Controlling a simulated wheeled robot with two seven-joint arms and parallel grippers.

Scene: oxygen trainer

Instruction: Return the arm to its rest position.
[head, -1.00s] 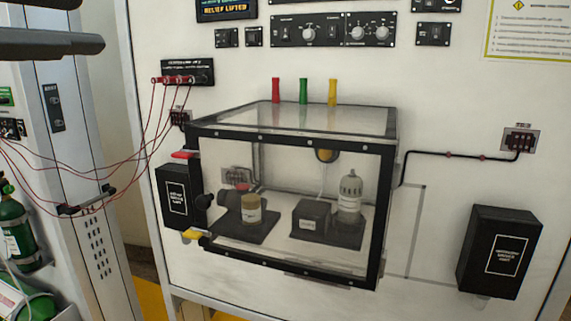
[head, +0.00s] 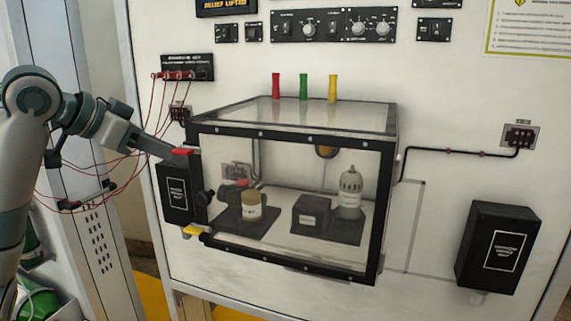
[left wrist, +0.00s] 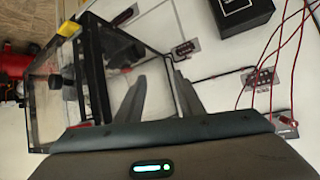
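My left arm comes in from the left in the head view. Its gripper (head: 165,150) is by the upper left edge of the clear chamber (head: 290,262), close to a red latch (head: 182,152). I cannot tell whether it touches the latch. In the left wrist view the two dark fingers (left wrist: 156,72) are spread apart with nothing visible between them, and the chamber shows beyond them. My right gripper is in neither view.
A black box (head: 174,195) and a yellow latch (head: 194,232) sit at the chamber's left side. Red cables (head: 152,120) hang from a socket panel (head: 200,68) near my left arm. Another black box (head: 498,250) is at the right.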

